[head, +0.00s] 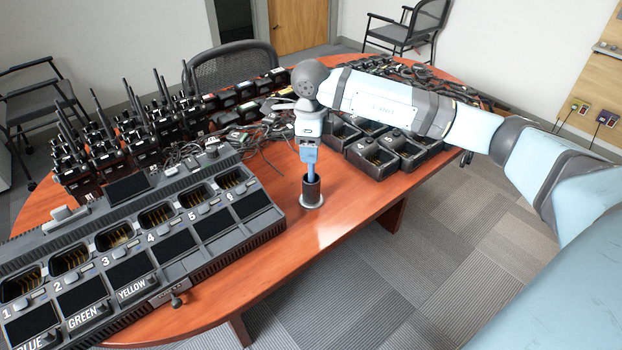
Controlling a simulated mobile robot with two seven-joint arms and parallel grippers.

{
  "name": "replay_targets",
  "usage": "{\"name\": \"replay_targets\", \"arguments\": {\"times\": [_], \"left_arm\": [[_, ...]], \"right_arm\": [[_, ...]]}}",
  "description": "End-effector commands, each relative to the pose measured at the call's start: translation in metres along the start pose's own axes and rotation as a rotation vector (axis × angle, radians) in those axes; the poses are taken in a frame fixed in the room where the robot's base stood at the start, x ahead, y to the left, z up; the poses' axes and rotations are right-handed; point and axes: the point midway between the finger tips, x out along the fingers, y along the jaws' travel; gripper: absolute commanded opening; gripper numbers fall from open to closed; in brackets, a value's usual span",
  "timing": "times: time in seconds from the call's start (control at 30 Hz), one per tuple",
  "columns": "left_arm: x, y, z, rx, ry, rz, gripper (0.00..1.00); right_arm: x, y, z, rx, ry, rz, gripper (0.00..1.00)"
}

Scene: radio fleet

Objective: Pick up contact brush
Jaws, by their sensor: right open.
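My right gripper (310,160) points straight down over a small dark cup (313,193) with a pale base, near the table's right edge. Its jaws are open, and its blue fingertips reach down to the cup's mouth. I cannot make out the contact brush; whether it stands in the cup, behind the fingers, I cannot tell. My left gripper is not in view.
A large multi-bay charger (160,235) fills the table's near left. Upright radios (140,140) stand behind it. Cables (262,135) and smaller dark chargers (378,155) lie beyond the cup. Bare wooden table (275,240) surrounds the cup's near side.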

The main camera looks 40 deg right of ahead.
Motion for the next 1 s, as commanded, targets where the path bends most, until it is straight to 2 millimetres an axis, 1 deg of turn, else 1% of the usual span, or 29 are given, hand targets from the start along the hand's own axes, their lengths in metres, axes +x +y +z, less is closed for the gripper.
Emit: {"name": "replay_targets", "arguments": {"times": [0.17,0.33,0.43,0.5,0.67,0.7,0.87,0.9,1.0], "left_arm": [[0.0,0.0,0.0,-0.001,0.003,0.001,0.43],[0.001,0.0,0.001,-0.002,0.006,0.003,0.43],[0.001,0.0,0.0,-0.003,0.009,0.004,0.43],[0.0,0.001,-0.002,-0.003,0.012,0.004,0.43],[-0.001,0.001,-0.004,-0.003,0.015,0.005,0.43],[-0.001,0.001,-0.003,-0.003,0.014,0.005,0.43],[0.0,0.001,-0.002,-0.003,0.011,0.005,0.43],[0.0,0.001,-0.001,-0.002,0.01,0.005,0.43],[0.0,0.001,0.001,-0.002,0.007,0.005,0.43]], "right_arm": [[0.012,-0.002,0.0,0.001,0.0,0.002,0.49],[0.037,-0.008,-0.001,0.001,0.001,0.002,0.49],[0.05,-0.007,-0.001,0.0,0.0,0.004,0.49],[0.053,-0.007,0.0,0.0,-0.002,0.003,0.49],[0.053,-0.007,0.0,-0.001,-0.002,0.002,0.49],[0.053,-0.007,0.0,-0.001,-0.002,0.002,0.47],[0.053,-0.007,0.0,-0.001,-0.002,0.002,0.1],[0.053,-0.007,0.0,-0.001,-0.002,0.002,0.01],[0.053,-0.007,0.0,-0.001,-0.002,0.002,0.0]]}}
